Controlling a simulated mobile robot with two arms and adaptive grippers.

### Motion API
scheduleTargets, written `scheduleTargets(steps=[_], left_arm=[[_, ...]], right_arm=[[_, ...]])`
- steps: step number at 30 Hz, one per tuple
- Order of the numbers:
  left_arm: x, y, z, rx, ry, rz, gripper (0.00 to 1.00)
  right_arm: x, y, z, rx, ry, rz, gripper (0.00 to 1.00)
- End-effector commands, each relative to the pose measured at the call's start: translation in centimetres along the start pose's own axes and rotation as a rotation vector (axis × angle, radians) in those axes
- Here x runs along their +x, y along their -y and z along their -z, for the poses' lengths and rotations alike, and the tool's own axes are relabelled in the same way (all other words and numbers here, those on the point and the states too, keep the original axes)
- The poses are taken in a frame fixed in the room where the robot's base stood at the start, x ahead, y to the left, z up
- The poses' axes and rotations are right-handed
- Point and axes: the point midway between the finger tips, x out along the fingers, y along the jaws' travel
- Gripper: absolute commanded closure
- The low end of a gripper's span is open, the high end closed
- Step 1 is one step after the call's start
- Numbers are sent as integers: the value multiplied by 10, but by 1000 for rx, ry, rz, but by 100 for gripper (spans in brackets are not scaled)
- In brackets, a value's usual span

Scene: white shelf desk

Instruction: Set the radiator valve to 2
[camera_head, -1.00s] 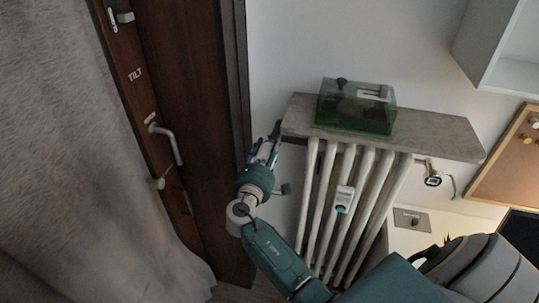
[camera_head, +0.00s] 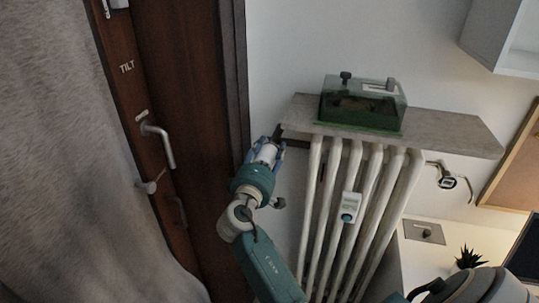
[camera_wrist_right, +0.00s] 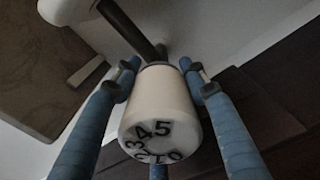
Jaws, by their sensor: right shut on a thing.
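The radiator valve is a white, rounded knob (camera_wrist_right: 160,105) with black numbers on its end face, seen in the right wrist view. The 3, 4 and 5 show on the upper part of the face; the lower marks are foreshortened and hard to read. I cannot tell which number is set. My right gripper (camera_wrist_right: 160,80) is shut on the knob, one blue finger on each side. In the head view my right gripper (camera_head: 267,151) is at the upper left corner of the radiator (camera_head: 345,200), with the white knob between its fingers. My left gripper is not in view.
A grey shelf (camera_head: 450,132) lies over the radiator and carries a green transparent box (camera_head: 362,104). A white device (camera_head: 350,206) hangs on the radiator ribs. The brown door frame (camera_head: 190,130) with a handle (camera_head: 160,143) is close on the left.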

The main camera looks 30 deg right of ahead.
Motion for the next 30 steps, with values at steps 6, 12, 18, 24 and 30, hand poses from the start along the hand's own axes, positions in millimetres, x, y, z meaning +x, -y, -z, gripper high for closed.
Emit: scheduleTargets(steps=[6,12,18,24,30], left_arm=[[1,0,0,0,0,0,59],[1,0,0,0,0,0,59],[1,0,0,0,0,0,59],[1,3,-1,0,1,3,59],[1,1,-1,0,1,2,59]], right_arm=[[0,3,-1,3,3,7,83],[0,4,-1,2,3,7,51],[0,2,-1,2,2,4,37],[-3,2,0,2,1,3,37],[-29,2,0,4,0,5,37]])
